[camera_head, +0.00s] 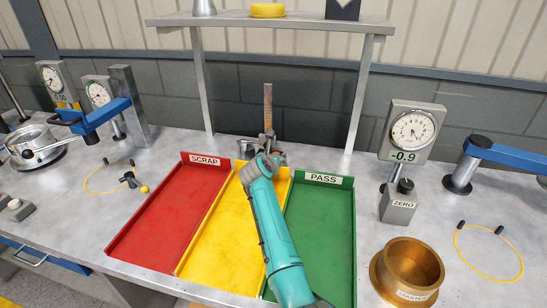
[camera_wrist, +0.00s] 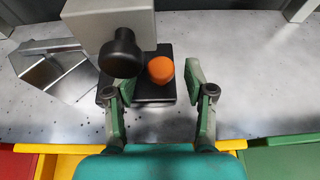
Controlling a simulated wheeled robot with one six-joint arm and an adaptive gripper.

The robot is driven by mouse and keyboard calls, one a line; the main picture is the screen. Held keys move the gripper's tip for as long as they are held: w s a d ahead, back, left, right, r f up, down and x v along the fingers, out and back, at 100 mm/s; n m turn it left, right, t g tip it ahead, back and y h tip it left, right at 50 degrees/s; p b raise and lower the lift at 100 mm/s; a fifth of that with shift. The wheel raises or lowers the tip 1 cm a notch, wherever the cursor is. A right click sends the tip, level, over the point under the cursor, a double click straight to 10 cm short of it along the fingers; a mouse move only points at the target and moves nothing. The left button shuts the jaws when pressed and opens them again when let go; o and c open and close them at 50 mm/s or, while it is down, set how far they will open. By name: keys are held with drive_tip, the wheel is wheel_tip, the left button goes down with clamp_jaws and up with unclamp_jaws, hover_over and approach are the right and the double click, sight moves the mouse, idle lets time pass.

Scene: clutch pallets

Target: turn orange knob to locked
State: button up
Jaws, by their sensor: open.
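The orange knob (camera_wrist: 161,69) shows in the wrist view as a small round cap, beside a larger black knob (camera_wrist: 121,54) on a grey block (camera_wrist: 100,20). A dark base (camera_wrist: 152,92) lies below them. My gripper (camera_wrist: 150,82) is open, with one finger on each side of the dark base. The right finger is close to the orange knob with a small gap showing. The left finger is below the black knob. In the head view my gripper (camera_head: 262,152) is at the back of the bench behind the yellow tray, and the orange knob is hidden there.
A red SCRAP tray (camera_head: 165,220), a yellow tray (camera_head: 222,235) and a green PASS tray (camera_head: 325,230) lie in front. A shelf (camera_head: 300,20) stands above the back. A dial gauge (camera_head: 412,130) and a brass ring (camera_head: 407,272) stand right. A grey angled block (camera_wrist: 55,70) sits left of the knobs.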

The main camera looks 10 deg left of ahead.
drive_tip(key=shift+s, duration=0.1)
drive_tip(key=v, duration=1.1)
drive_tip(key=shift+s+r, duration=0.15)
drive_tip(key=shift+s, duration=0.25)
